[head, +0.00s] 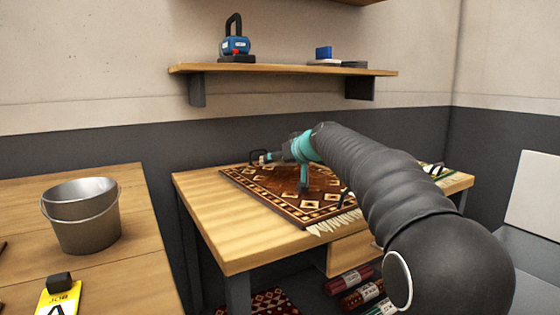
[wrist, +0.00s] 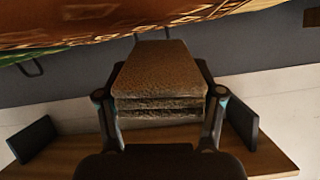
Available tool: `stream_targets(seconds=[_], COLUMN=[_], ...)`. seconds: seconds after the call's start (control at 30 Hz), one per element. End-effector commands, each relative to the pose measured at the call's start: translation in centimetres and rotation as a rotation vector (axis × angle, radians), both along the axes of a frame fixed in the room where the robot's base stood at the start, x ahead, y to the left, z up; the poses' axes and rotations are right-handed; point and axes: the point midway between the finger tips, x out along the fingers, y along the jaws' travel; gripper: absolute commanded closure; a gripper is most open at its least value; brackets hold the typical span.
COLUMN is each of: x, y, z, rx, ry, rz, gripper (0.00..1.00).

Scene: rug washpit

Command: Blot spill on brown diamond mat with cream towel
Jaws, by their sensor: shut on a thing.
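The brown diamond mat (head: 283,206) lies on a wooden table, with pale fringe along its front right edge. My gripper (head: 262,157) is over the mat's back left part, reaching from the right. In the wrist view my gripper (wrist: 160,105) is shut on a folded, layered cloth, the cream towel (wrist: 160,78), which looks tan in shadow. The mat's patterned surface (wrist: 100,28) fills the top of the wrist view, close beyond the towel; I cannot tell whether they touch. I cannot make out the spill; my arm hides part of the mat.
Rolled rugs (head: 350,283) lie below the mat's table (head: 215,228).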

Motion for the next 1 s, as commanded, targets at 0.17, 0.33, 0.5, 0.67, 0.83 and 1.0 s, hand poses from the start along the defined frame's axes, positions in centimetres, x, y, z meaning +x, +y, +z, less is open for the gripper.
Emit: stream_targets(seconds=[0.17,0.33,0.5,0.67,0.83,1.0], x=[0.0,0.0,0.0,0.0,0.0,-0.1], y=[0.0,0.0,0.0,0.0,0.0,0.1], z=[2.5,4.3,5.9,6.0,5.9,6.2], rx=[0.0,0.001,0.001,0.001,0.001,0.0], ry=[-0.003,-0.003,-0.003,-0.002,-0.003,-0.003], rz=[-0.001,0.0,0.0,-0.001,-0.001,-0.003], gripper=[0.68,0.68,0.68,0.68,0.68,0.68])
